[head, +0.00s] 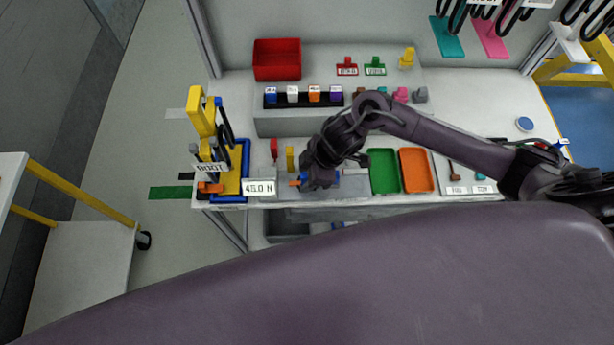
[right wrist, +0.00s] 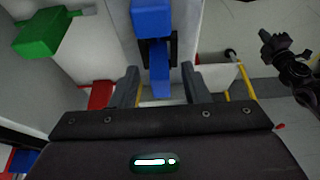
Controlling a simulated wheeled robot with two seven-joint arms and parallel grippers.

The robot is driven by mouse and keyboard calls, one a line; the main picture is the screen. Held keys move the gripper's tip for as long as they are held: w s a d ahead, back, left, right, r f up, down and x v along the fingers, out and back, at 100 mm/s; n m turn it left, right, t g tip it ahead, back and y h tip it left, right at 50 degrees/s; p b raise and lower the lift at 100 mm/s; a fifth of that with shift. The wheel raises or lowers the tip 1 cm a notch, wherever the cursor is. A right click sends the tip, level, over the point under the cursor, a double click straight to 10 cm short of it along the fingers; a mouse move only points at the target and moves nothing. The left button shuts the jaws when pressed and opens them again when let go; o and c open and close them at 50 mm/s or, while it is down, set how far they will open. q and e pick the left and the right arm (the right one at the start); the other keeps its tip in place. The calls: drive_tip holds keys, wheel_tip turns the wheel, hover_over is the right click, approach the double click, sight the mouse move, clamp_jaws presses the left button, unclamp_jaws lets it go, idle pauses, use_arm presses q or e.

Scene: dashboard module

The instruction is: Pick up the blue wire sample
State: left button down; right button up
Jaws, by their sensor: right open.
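The blue wire sample (right wrist: 160,80) is in the right wrist view, a blue block with a narrower blue length and a dark part beside it. My right gripper (right wrist: 160,67) is open, with one finger on each side of the narrower blue length. A gap shows between the blue piece and each finger, so it is not clamped. In the head view my right gripper (head: 318,182) is low over the front of the bench and hides most of the sample; a bit of blue (head: 336,178) shows beside it.
A green tray (head: 384,191) and an orange tray (head: 417,192) lie right of the gripper. A yellow piece (head: 290,158) and a red piece (head: 274,150) stand left. A yellow and blue fixture (head: 231,180) is at the bench's left end. A red bin (head: 277,75) stands behind.

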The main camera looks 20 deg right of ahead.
clamp_jaws()
use_arm(q)
drive_tip(key=shift+w, duration=0.2)
